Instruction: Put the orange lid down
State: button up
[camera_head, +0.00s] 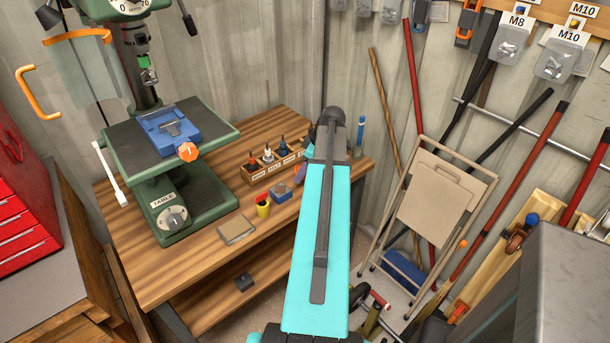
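I cannot make out an orange lid in this view. My turquoise arm stretches up the middle of the picture, over the right part of the wooden workbench (160,262). My gripper is not visible; the arm's far end hides whatever lies behind it. A small yellow cup (263,209) with a red top stands on the bench, left of my arm. A small blue-grey block (281,194) is beside it.
A green drill press (186,201) with a blue vise (168,130) stands on the bench. A wooden rack (266,172) holds several small bits. A folded chair (438,203) and long-handled tools lean right. Bare bench shows around a flat tan pad (237,230).

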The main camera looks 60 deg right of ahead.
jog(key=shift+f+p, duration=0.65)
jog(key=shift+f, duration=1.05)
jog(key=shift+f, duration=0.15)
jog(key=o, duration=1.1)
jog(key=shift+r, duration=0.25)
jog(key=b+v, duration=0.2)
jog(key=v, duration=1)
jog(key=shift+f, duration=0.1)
